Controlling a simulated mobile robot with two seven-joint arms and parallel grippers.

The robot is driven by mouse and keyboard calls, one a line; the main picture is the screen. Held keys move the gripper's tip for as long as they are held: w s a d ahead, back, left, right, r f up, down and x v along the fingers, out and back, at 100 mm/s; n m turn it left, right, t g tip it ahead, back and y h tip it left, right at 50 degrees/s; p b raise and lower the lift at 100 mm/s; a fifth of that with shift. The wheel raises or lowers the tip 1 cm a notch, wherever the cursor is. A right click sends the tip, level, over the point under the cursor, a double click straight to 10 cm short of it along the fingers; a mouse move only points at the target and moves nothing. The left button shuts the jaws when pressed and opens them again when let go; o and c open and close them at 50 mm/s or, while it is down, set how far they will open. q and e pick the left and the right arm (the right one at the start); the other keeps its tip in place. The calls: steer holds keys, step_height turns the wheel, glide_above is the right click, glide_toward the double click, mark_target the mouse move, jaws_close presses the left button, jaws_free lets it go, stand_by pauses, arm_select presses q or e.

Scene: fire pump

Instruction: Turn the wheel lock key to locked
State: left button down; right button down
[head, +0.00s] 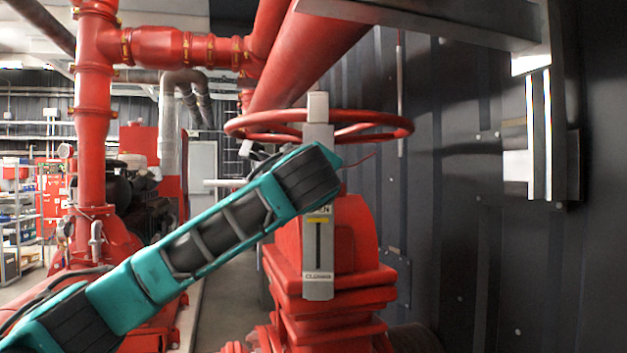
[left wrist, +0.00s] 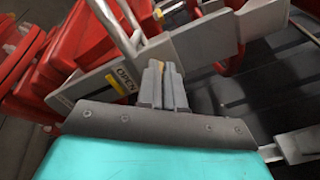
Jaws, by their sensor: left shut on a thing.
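The red handwheel (head: 375,134) sits on top of the red valve body. A grey indicator plate (head: 318,262) stands upright in front of it, with a yellow mark, an OPEN label near the top and a CLOSED label near the bottom. My left arm's wrist crosses the plate's upper part in the head view and hides it. In the left wrist view, my left gripper (left wrist: 164,84) has its fingers close together against the grey plate (left wrist: 205,45), near the OPEN label. It is shut on the wheel lock key, which the fingers hide. The key's angle cannot be told.
Large red pipes (head: 94,90) stand at the left and run overhead. A dark corrugated wall (head: 460,200) is close on the right, with a metal bracket (head: 540,135) on it. Floor (head: 228,310) shows left of the valve.

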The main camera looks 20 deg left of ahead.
arm_select(q)
steer(key=shift+a+f+n+b, duration=0.1)
steer(key=shift+f+n+b, duration=0.1)
steer(key=shift+n, duration=1.6)
steer(key=shift+f+n+b, duration=0.2)
steer(key=shift+n, duration=1.6)
steer(key=c, duration=1.3)
jaws_free()
steer(key=shift+s, duration=0.1)
steer(key=b+v, duration=0.2)
steer(key=v, duration=1.1)
steer(key=shift+r, duration=0.1)
